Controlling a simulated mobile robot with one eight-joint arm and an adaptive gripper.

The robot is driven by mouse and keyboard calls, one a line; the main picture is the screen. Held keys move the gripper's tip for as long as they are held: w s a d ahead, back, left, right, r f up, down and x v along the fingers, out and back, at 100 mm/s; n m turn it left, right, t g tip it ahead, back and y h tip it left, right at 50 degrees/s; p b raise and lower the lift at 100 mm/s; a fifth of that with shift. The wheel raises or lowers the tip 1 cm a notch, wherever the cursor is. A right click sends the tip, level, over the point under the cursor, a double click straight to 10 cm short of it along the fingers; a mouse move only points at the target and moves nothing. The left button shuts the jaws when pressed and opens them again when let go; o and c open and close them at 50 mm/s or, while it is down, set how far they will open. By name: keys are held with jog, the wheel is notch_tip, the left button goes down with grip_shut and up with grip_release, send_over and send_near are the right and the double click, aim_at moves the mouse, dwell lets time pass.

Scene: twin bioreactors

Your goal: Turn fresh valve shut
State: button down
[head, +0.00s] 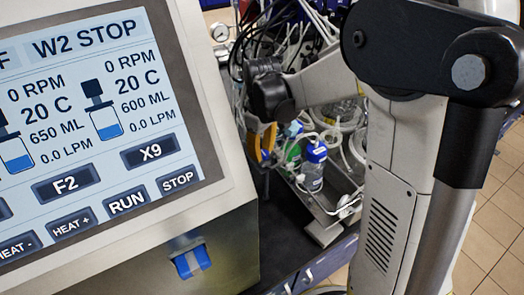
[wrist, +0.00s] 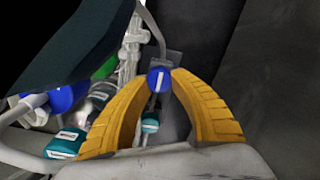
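A round blue valve knob (wrist: 159,80) with a white line across it, running nearly up and down, shows in the wrist view. My gripper (wrist: 160,76) has its two yellow fingertips on either side of this knob, with no clear gap to it, so they look closed on it. No label shows whether it is the fresh valve. In the head view my gripper (head: 262,142) is partly hidden behind the console, and the knob between its fingers cannot be made out.
The console with its screen (head: 95,110) stands close on the left. Blue-capped bottle (head: 313,168), tubing and a metal tray (head: 325,215) lie right of the gripper. In the wrist view a teal cap (wrist: 65,145) and bottles crowd the left; a dark surface (wrist: 275,85) fills the right.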

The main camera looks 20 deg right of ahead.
dwell(0.4)
jog(key=m, duration=0.4)
jog(key=shift+d+m, duration=0.1)
jog(key=shift+m, duration=0.3)
jog(key=m, duration=0.4)
jog(key=shift+d+m, duration=0.1)
jog(key=shift+m, duration=0.2)
jog(key=m, duration=0.4)
jog(key=shift+d, duration=0.1)
jog(key=shift+s+m+b, duration=0.1)
jog(key=shift+m+b, duration=0.2)
jog(key=shift+m, duration=2)
jog(key=c, duration=1.1)
grip_release()
